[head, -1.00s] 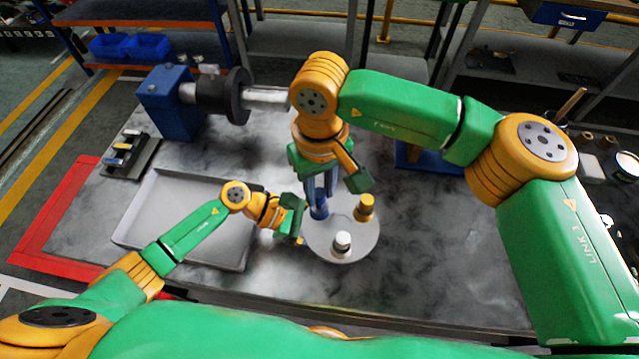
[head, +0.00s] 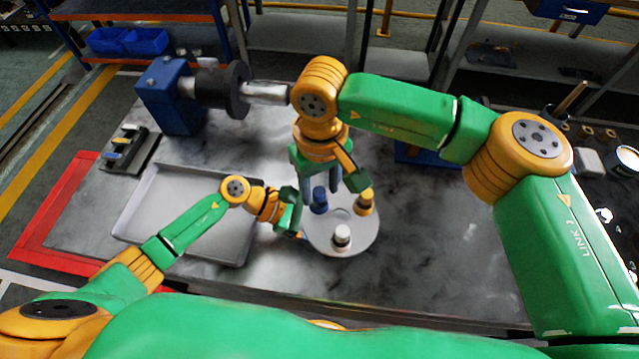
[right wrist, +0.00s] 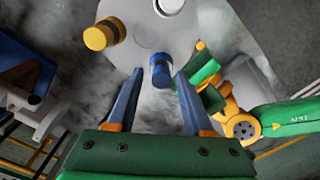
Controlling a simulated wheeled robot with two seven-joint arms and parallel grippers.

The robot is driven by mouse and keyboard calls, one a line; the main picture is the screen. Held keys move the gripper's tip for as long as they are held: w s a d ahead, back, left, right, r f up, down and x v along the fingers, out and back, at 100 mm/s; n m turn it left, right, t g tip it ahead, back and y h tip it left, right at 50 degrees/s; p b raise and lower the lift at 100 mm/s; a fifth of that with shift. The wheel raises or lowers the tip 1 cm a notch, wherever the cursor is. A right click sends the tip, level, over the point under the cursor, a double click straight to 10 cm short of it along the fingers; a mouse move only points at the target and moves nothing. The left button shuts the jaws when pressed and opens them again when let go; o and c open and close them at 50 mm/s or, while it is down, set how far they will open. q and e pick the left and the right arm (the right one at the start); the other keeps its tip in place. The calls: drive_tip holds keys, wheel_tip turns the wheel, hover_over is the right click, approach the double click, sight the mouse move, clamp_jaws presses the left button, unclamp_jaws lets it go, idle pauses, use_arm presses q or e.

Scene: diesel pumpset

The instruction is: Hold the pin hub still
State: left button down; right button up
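The pin hub, a round pale grey disc (head: 364,236), lies on the bench with a blue pin (head: 319,198), a yellow pin (head: 364,202) and a white pin (head: 341,236) standing on it. My left gripper (head: 300,232) is at the hub's left rim. It also shows in the right wrist view beside the rim, but whether its fingers close on the rim cannot be seen. My right gripper (head: 335,182) is above the hub. In the right wrist view its blue fingers are apart and empty, with the blue pin (right wrist: 160,72) beyond and between the tips.
A grey tray (head: 128,222) lies left of the hub. A blue block with a shaft and dark flange (head: 236,90) stands at the back left. A small holder (head: 125,150) sits at the left edge. Bench space right of the hub is clear.

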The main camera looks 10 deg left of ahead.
sight(320, 191)
wheel_tip(320, 191, up, 12)
idle(0.4)
